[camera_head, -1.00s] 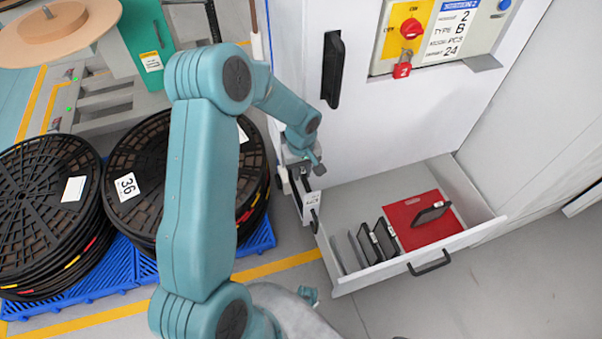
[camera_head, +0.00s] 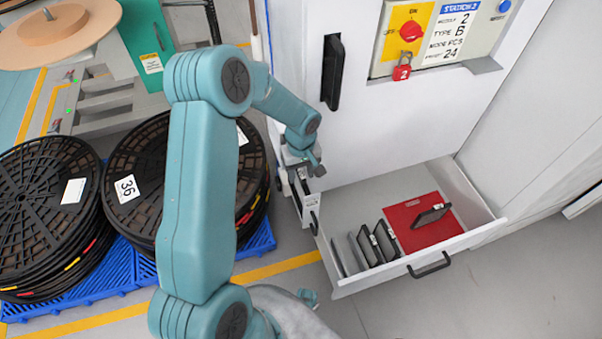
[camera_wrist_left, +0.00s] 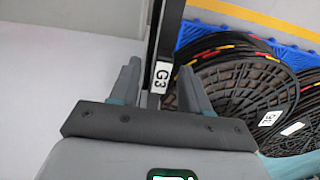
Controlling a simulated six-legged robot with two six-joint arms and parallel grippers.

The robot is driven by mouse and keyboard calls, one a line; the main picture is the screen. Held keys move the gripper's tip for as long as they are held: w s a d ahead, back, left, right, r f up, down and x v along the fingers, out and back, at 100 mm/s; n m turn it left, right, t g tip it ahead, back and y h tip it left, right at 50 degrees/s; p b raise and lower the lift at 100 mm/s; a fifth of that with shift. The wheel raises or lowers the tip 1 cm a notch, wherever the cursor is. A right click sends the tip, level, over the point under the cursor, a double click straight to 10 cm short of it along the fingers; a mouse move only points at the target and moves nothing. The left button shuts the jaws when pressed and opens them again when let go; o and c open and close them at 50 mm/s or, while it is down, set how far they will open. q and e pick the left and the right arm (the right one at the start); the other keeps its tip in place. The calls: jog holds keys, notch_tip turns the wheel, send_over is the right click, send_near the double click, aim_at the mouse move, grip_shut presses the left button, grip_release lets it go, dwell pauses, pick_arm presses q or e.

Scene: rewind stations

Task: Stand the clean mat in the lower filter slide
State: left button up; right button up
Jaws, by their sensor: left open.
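My left gripper (camera_head: 304,168) is at the cabinet's left front corner, above a small pulled-out slide with a white front (camera_head: 308,203) and a black handle. In the left wrist view the gripper (camera_wrist_left: 160,68) is open. Its fingers are on either side of a narrow dark-edged piece with a white "G3" label (camera_wrist_left: 162,76); I cannot tell whether they touch it. This may be the mat standing in the slide, but the arm and gripper hide most of it in the head view. My right gripper is not seen.
Stacked black reels (camera_head: 45,190) stand on a blue pallet (camera_head: 258,242) at left. Floor is clear at front right.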

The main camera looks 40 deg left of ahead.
pick_arm(q)
notch_tip(320, 180, up, 10)
jog(key=p, duration=0.2)
jog(key=shift+r, duration=0.25)
dwell(0.3)
